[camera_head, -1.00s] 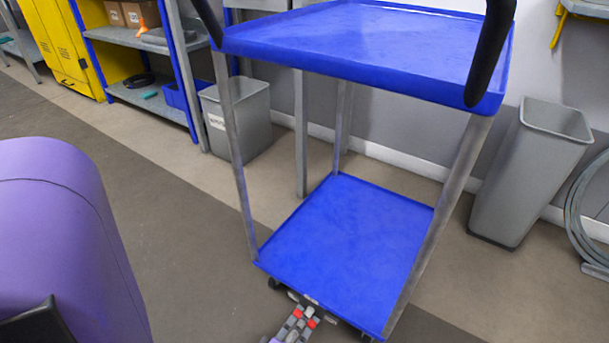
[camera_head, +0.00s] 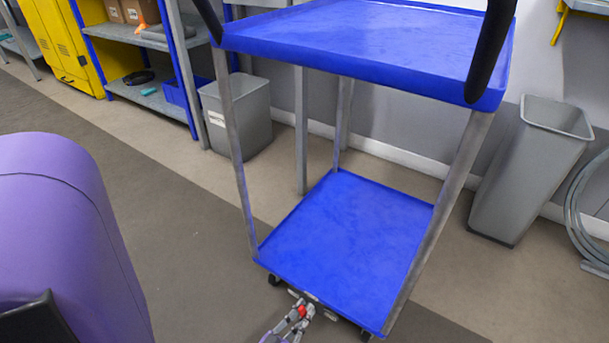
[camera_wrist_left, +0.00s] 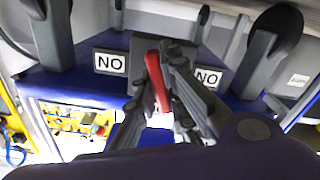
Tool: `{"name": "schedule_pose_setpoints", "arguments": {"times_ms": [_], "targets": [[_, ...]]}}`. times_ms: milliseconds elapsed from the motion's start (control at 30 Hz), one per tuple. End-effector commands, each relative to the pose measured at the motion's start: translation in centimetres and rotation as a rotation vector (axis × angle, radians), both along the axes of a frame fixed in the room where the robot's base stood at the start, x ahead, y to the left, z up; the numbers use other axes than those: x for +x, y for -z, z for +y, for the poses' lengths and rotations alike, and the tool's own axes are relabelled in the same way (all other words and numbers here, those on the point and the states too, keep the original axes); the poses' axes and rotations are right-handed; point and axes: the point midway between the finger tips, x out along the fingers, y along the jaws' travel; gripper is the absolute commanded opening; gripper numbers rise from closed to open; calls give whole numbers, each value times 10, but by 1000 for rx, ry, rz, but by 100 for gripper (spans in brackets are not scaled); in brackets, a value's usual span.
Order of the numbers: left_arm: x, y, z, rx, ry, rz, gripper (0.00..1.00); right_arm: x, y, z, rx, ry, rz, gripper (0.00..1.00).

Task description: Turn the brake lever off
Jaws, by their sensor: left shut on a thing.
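The red brake lever (camera_head: 302,311) is at the lower front edge of the blue cart (camera_head: 345,245), near the floor. It also shows in the left wrist view (camera_wrist_left: 158,82), between two plates marked "NO" on the cart's blue edge. My left gripper (camera_head: 304,307) comes in from the bottom of the head view and is shut on the lever. In the left wrist view its fingers (camera_wrist_left: 166,72) stand on both sides of the lever and hide part of it. My right gripper is not in view.
Casters (camera_wrist_left: 273,40) flank the lever in the left wrist view. Two grey bins (camera_head: 236,113) (camera_head: 530,170) stand behind the cart on either side. A shelf rack (camera_head: 150,95) is at the back left. The floor left of the cart is clear.

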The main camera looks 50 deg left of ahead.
Motion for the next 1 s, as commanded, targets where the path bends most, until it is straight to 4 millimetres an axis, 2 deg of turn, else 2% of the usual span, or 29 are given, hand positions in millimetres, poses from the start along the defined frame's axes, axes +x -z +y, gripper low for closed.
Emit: {"name": "schedule_pose_setpoints", "arguments": {"times_ms": [200,500,1000], "targets": [[-1,0,0,170,-1,41,0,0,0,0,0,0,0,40],[-1,0,0,328,-1,80,0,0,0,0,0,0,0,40],[-1,1,-1,394,0,96,0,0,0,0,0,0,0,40]]}}
